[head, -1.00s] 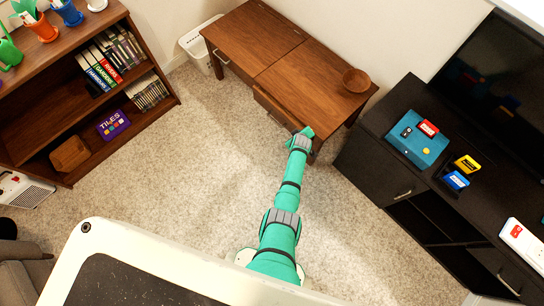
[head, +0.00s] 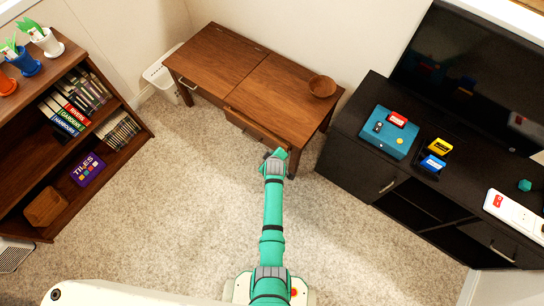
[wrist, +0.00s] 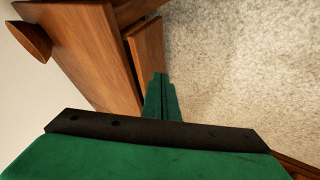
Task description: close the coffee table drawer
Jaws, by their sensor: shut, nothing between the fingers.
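The brown wooden coffee table (head: 215,62) stands against the back wall. Its right-hand drawer (head: 252,126) sticks out a little from the front, with a narrow gap behind its front panel. In the wrist view the drawer (wrist: 147,50) juts from the table side. My gripper (head: 278,154) is shut and empty, just in front of the drawer's right end. In the wrist view my fingertips (wrist: 160,82) are together, close to the drawer's near edge; I cannot tell whether they touch it. The arm's end partly hides the table's front right corner.
A wooden bowl (head: 322,86) sits on the table's right end. A black TV cabinet (head: 345,165) stands close on the right. A bookshelf (head: 75,150) is at the left and a white bin (head: 160,75) beside the table. The carpet (head: 180,200) between is clear.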

